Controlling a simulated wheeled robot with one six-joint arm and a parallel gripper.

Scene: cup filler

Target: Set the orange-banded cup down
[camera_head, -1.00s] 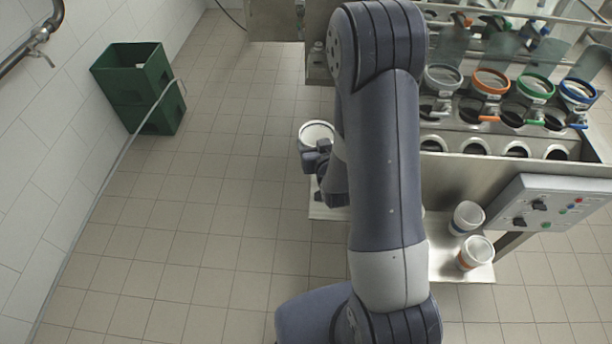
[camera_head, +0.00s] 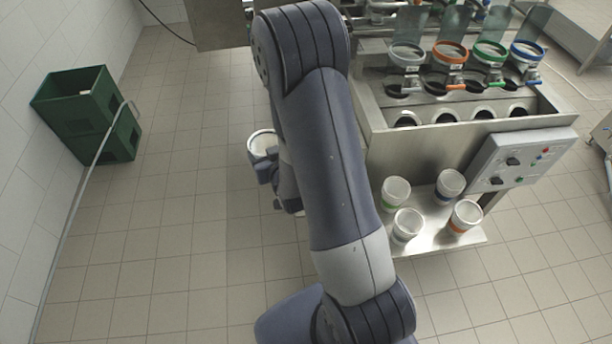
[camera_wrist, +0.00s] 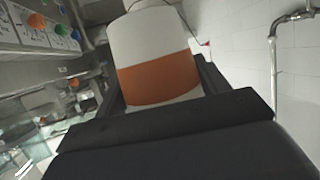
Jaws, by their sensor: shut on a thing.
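My gripper (camera_head: 270,172) is shut on a white cup with an orange band (camera_wrist: 158,70). The cup fills the middle of the wrist view between the two dark fingers. In the head view the held cup (camera_head: 262,142) shows its open rim, left of my arm. It is held over the floor, left of the steel machine; its band is hidden there. Another cup with an orange band (camera_head: 465,216) stands on the low steel shelf (camera_head: 440,239) at the right, apart from my gripper.
Several other white cups stand on the shelf, one with a green band (camera_head: 395,192). Above it are filler openings with coloured rings and a control panel (camera_head: 522,157). Green crates (camera_head: 88,112) stand by the left wall.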

